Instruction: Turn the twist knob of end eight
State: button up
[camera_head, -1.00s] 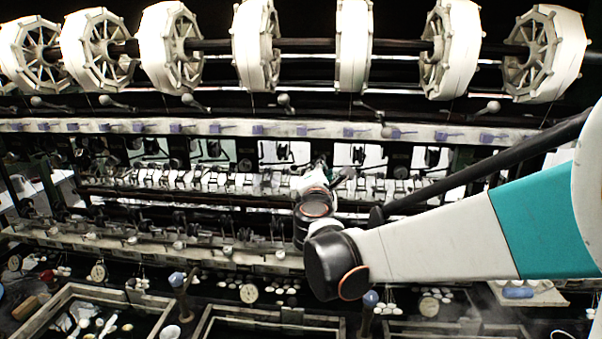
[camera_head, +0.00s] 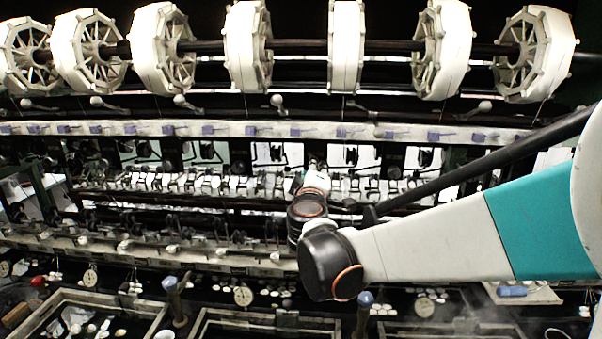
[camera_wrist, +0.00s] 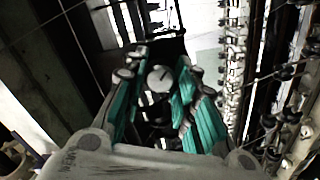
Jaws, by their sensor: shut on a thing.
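In the wrist view a small round pale knob (camera_wrist: 160,79) with a dark line across its face sits between the teal fingers of my gripper (camera_wrist: 161,66). The fingers are shut on it from both sides, though the exact contact is hard to see. In the head view my gripper (camera_head: 315,172) reaches to the pale row of fittings in the middle of the reeling machine. My own arm hides much of it there, and I cannot make out the knob. No number for the end is readable.
A row of large white reels (camera_head: 345,48) runs along the top. A rail with purple pieces (camera_head: 298,131) lies below them. Wooden-edged basins (camera_head: 262,318) and blue-topped posts (camera_head: 365,299) stand in front. In the wrist view, machine fittings (camera_wrist: 236,55) line the right side.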

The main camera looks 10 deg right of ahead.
jog(key=m, duration=1)
jog(key=shift+m, duration=0.3)
dwell(0.4)
jog(key=o, duration=1.1)
jog(key=v, duration=1.2)
jog(key=shift+s, duration=0.1)
